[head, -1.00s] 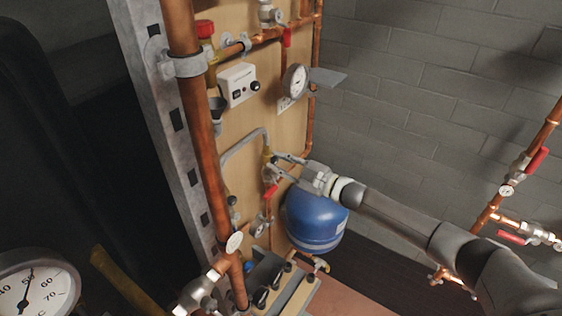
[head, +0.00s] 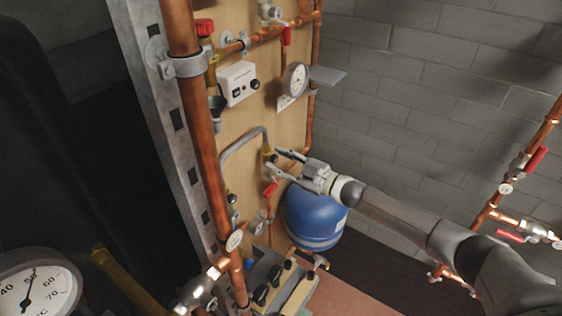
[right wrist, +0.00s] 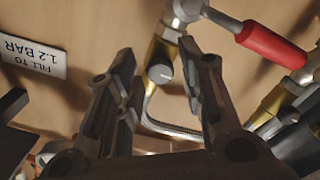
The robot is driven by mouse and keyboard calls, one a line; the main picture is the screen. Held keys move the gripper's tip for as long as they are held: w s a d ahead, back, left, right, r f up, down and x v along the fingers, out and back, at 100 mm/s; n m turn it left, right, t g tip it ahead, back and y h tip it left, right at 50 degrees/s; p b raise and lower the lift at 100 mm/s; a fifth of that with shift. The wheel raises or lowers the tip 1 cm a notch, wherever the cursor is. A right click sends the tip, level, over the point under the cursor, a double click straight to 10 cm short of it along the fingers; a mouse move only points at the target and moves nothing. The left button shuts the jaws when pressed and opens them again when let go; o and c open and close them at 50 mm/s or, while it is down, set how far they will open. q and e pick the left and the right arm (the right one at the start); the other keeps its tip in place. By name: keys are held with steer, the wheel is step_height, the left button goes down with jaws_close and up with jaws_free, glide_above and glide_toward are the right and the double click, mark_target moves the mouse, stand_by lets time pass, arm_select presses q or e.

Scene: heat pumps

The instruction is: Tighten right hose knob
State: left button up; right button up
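A small round grey knob (right wrist: 160,72) sits on a brass fitting, with a grey braided hose (right wrist: 172,128) curving away below it in the right wrist view. In the head view the grey hose (head: 240,141) arches over the wooden board to the brass fitting (head: 267,158). My right gripper (head: 276,161) reaches in from the right to this fitting. In the right wrist view my right gripper (right wrist: 158,68) is open, with one finger on each side of the knob. Gaps show between knob and fingers. My left gripper is not in view.
A red-handled valve (right wrist: 270,44) is close to the right finger in the wrist view. A blue tank (head: 314,217) stands below the right gripper. A vertical copper pipe (head: 196,130) and a pressure gauge (head: 295,79) are near the board.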

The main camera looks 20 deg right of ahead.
steer(key=v, duration=1.2)
stand_by(0.5)
